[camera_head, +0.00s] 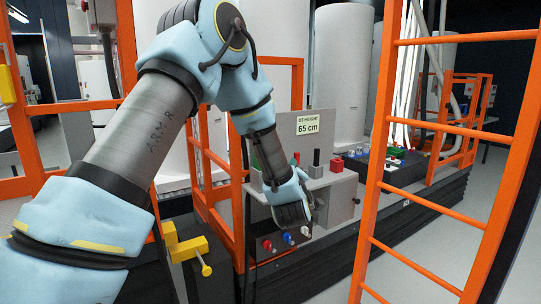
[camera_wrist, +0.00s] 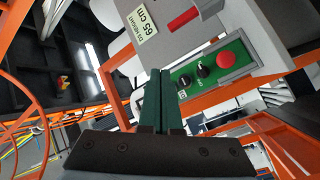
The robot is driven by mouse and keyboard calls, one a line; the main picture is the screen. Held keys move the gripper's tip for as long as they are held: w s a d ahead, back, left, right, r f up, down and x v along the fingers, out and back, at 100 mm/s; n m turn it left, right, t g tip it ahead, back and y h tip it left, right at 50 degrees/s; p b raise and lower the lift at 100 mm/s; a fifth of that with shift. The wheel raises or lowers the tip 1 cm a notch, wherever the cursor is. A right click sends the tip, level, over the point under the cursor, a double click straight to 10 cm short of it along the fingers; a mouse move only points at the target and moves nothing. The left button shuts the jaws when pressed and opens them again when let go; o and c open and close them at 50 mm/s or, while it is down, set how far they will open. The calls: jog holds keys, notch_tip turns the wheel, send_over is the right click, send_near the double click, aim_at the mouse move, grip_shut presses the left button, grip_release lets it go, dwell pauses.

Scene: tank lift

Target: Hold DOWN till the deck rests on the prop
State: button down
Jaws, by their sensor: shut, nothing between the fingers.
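My gripper (camera_head: 296,212) hangs in front of the grey control box (camera_head: 338,196) in the head view. In the wrist view its two dark green fingers (camera_wrist: 160,74) are together with nothing between them. Just right of the fingertips is a green button plate (camera_wrist: 213,76) with black buttons (camera_wrist: 203,71) and a red mushroom button (camera_wrist: 226,60). The fingertips are close to the nearest black button (camera_wrist: 184,80); I cannot tell whether they touch it. The button labels are too small to read. A height sign (camera_head: 307,124) reads 65 cm. I cannot make out the deck or the prop.
An orange ladder-like frame (camera_head: 455,130) stands at the right, and orange rails (camera_head: 215,158) stand behind my arm. A yellow bracket (camera_head: 187,249) is at the lower middle. White tanks (camera_head: 340,70) stand behind. Red, blue and white knobs (camera_head: 288,238) sit below the box.

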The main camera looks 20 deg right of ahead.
jog(key=w+a+p, duration=0.1)
jog(key=w, duration=0.7)
jog(key=shift+w+p, duration=0.3)
jog(key=shift+w, duration=0.1)
jog(key=shift+a, duration=0.1)
dwell(1.8)
jog(key=shift+w+b, duration=0.4)
jog(key=shift+b, duration=0.05)
jog(key=shift+w+a+b, duration=0.15)
jog(key=shift+w+b, duration=0.2)
jog(key=shift+w, duration=0.15)
dwell(1.5)
jog(key=shift+s, duration=0.15)
jog(key=shift+s+b, duration=0.45)
jog(key=shift+s, duration=0.35)
